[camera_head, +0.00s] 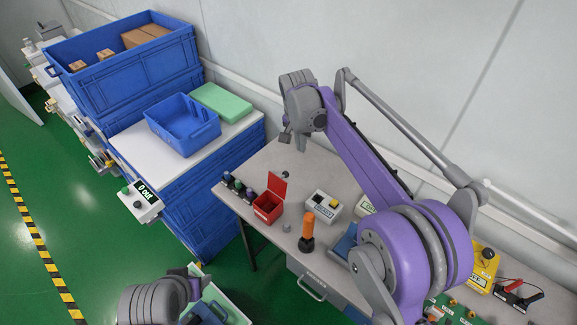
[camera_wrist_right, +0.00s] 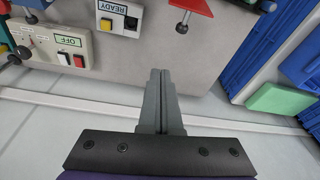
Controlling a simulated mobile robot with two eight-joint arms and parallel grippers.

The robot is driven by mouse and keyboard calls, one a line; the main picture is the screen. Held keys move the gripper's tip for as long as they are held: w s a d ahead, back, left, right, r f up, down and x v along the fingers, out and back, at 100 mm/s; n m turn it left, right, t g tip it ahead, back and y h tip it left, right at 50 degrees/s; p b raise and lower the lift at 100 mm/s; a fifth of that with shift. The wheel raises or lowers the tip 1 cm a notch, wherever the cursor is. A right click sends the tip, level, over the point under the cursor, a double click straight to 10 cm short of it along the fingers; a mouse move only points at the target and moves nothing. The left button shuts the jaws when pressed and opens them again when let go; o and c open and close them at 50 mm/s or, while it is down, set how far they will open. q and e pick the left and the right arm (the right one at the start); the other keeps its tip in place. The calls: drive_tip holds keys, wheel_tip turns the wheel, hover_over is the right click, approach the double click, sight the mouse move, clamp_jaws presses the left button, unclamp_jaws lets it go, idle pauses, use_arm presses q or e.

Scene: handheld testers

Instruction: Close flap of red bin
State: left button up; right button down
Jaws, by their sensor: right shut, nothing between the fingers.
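The red bin (camera_head: 266,208) stands on the grey table near its left end. Its red flap (camera_head: 278,186) is open and stands up at the bin's back edge. My right gripper (camera_head: 300,142) is past the bin, near the table's back edge and the wall, apart from the flap. In the right wrist view its fingers (camera_wrist_right: 160,75) are together and empty. Part of a red piece (camera_wrist_right: 190,7), likely the flap, shows at the top of that view, with a small grey knob beside it. My left arm's grey joint shows at the bottom left of the head view; its fingers do not show.
A grey box with a yellow button (camera_head: 322,206) and an orange-handled tool (camera_head: 307,233) stand right of the bin. Several dark knobs (camera_head: 238,187) line the table's left edge. Blue crates (camera_head: 184,122) stand further left. The wall (camera_head: 400,60) is close behind my right arm.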

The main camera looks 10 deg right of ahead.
sight(281, 182)
drive_tip(key=w+f+m, duration=0.1)
drive_tip(key=w+f, duration=0.4)
drive_tip(key=f, duration=0.8)
drive_tip(key=shift+g, duration=0.3)
drive_tip(key=s+a, duration=0.1)
drive_tip(key=s+a+r, duration=0.1)
drive_tip(key=a, duration=0.1)
drive_tip(key=shift+s+a, duration=0.15)
drive_tip(key=shift+s, duration=0.1)
